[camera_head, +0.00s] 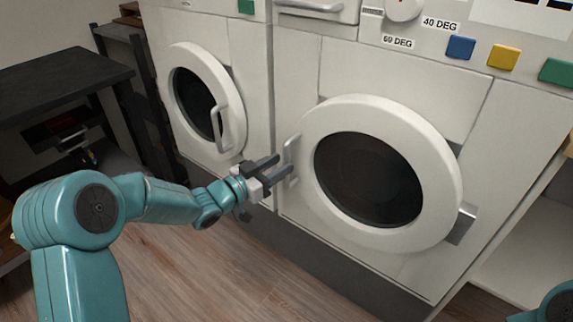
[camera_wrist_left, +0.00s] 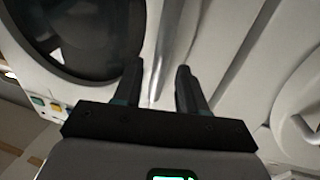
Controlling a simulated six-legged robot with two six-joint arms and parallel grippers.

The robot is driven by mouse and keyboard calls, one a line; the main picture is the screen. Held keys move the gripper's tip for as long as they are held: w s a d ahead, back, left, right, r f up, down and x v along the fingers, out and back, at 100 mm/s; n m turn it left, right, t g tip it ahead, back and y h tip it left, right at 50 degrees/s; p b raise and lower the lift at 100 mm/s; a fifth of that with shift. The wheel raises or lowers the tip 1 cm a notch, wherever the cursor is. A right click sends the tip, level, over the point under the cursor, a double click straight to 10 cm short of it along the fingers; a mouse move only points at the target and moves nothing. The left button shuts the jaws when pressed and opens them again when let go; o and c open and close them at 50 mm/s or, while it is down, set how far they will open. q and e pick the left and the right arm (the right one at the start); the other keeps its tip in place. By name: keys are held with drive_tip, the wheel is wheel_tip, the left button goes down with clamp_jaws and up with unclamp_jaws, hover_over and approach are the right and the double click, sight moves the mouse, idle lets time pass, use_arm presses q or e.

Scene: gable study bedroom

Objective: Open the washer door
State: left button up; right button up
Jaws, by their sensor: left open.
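The washer (camera_head: 463,108) is a white front-loader on the right in the head view, with labels and coloured buttons on top. Its round door (camera_head: 432,163), with a dark glass window, looks closed. The door handle (camera_head: 291,158) is a pale upright bar on the door's left side. My left gripper (camera_head: 283,173) is at this handle. In the left wrist view its two fingers (camera_wrist_left: 158,88) are apart, with the handle bar (camera_wrist_left: 166,55) showing between them. I cannot tell if either finger touches it. My right gripper is not in view; only a bit of teal arm shows at lower right.
A second white machine (camera_head: 250,85) with a round door (camera_head: 232,95) and handle (camera_head: 218,122) stands left of the washer. A dark table (camera_head: 62,75) is at far left. The wooden floor (camera_head: 190,270) in front is clear. A pale shelf (camera_head: 525,240) is at right.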

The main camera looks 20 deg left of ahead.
sight(284, 163)
use_arm(q)
drive_tip(key=shift+x, duration=1.65)
clamp_jaws()
drive_tip(key=shift+s, duration=0.2)
